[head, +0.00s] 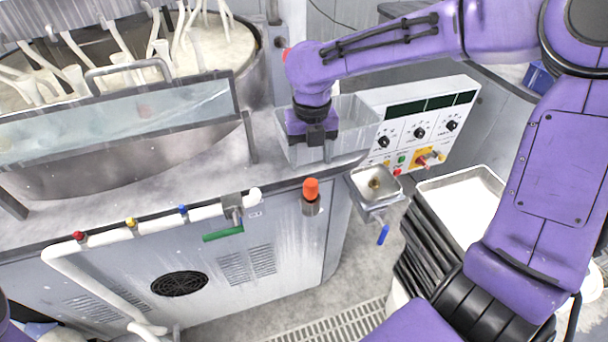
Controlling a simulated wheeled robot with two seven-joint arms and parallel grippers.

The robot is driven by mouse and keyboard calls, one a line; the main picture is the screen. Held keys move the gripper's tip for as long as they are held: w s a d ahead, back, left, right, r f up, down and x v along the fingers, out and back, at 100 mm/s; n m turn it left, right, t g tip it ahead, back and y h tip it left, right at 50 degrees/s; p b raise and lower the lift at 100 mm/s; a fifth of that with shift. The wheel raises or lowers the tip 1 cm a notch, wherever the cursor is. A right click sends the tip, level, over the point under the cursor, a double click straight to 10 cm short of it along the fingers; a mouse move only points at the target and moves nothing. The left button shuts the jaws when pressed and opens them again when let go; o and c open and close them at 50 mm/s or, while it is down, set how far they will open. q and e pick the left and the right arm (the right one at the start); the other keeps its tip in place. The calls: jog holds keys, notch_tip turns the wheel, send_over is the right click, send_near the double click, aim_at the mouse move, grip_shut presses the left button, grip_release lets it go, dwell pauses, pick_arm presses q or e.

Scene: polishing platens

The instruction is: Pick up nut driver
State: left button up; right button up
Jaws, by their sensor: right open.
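An orange-capped item (311,189), possibly the nut driver's handle, stands upright in a short metal holder on the machine's front face. Its lower part is hidden, so I cannot tell for sure what it is. My right gripper (324,152) is open and points down over a clear plastic bin (355,128), above and behind the orange item and apart from it. I see no tool between its fingers. The bin's inside is partly hidden by the gripper. My left gripper is out of view.
A control panel (422,125) with knobs stands right of the bin. A small metal basin (375,184) with a blue-handled valve (383,235) juts out below it. White pipes (150,232) with a green lever (223,233) run along the machine's front. A white-filled tray (462,205) lies at right.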

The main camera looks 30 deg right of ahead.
aim_at(312, 182)
jog(key=f, duration=0.9)
jog(key=shift+s+d+f+p, duration=0.15)
jog(key=shift+d+f+p, duration=0.05)
jog(key=shift+f+p, duration=0.15)
jog(key=shift+f, duration=0.3)
jog(key=shift+a, duration=0.1)
jog(key=c, duration=1.2)
